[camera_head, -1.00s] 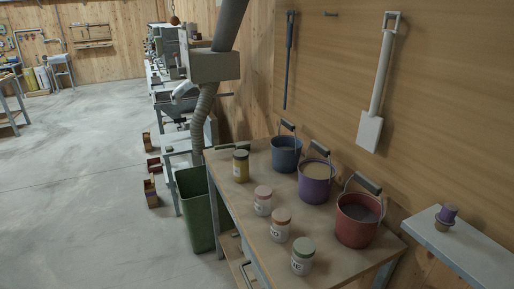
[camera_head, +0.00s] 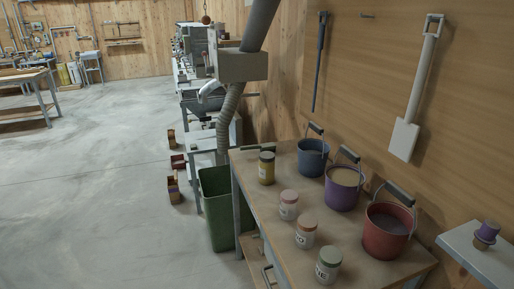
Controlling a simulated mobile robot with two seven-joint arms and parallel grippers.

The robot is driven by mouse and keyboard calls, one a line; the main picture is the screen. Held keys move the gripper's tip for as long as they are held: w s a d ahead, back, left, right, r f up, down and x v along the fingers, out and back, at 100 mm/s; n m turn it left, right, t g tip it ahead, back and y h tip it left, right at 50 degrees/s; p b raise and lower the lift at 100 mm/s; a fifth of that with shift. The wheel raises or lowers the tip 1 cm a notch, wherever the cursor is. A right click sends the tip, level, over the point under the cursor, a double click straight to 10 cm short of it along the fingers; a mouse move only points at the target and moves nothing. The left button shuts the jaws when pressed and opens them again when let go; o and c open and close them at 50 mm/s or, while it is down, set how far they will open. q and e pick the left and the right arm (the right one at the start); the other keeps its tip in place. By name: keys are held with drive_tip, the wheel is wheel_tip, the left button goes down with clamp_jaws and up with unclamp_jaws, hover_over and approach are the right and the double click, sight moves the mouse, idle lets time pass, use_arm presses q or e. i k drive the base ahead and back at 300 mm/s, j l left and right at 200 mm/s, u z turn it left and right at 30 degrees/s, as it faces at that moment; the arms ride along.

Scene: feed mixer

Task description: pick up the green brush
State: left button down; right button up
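I see no green brush in the head view. Neither of my grippers is in view.
A wooden workbench (camera_head: 285,234) at the right holds blue (camera_head: 313,157), purple (camera_head: 342,190) and red (camera_head: 386,232) buckets and several jars. A green bin (camera_head: 216,203) stands at its left end. A white shovel (camera_head: 411,110) hangs on the wall. The grey floor (camera_head: 90,190) at left is clear.

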sight(271, 147)
drive_tip(key=i+j+u, duration=0.25)
drive_tip(key=i+u, duration=0.15)
drive_tip(key=i+j+u, duration=0.1)
drive_tip(key=i+u, duration=0.3)
drive_tip(key=i, duration=0.05)
